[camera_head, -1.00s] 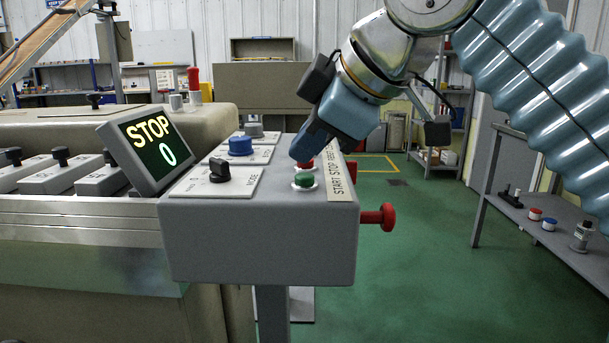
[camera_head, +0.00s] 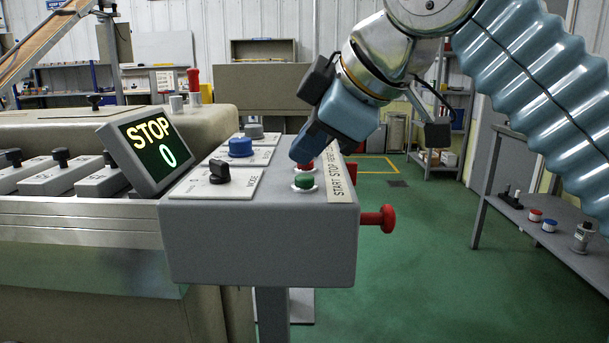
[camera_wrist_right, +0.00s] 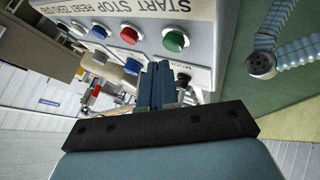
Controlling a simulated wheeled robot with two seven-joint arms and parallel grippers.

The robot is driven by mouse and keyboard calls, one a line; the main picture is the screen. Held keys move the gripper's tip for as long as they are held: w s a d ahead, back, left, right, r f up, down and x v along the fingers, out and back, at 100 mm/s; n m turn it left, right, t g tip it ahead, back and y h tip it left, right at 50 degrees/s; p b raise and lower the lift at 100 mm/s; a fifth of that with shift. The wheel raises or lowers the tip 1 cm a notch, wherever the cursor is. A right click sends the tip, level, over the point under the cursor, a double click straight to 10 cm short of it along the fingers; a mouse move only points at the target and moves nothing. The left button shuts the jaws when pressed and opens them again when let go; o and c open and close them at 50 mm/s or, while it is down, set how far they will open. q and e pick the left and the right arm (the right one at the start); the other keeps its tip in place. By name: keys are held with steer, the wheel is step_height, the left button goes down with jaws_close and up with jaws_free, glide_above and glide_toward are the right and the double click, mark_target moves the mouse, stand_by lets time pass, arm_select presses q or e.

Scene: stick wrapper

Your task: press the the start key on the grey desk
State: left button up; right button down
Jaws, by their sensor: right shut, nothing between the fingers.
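The grey desk (camera_head: 262,240) is a sloped control panel on a post. The start key is the green button (camera_head: 304,181) in a white ring, near the front right, beside the strip lettered START STOP (camera_head: 341,175). The green button also shows in the right wrist view (camera_wrist_right: 175,41). A red button (camera_head: 306,166) sits just behind it, partly hidden by my gripper. My right gripper (camera_head: 303,152) is shut and empty, its blue fingers pointing down, behind and above the green button and apart from it. My left gripper is not in view.
A black knob (camera_head: 219,171) and a blue button (camera_head: 240,146) are left of the green button. A red mushroom knob (camera_head: 380,218) sticks out of the desk's right side. A screen (camera_head: 150,149) reads STOP 0. Open green floor lies to the right.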

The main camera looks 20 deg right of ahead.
mark_target(308, 179)
steer(key=shift+f, duration=0.15)
stand_by(0.5)
steer(key=shift+f, duration=0.3)
steer(key=shift+f+b, duration=0.45)
steer(key=shift+b, duration=0.1)
stand_by(0.5)
stand_by(0.3)
steer(key=shift+r+p, duration=0.9)
steer(key=shift+p, duration=0.1)
step_height(308, 179, up, 5)
steer(key=p, duration=0.5)
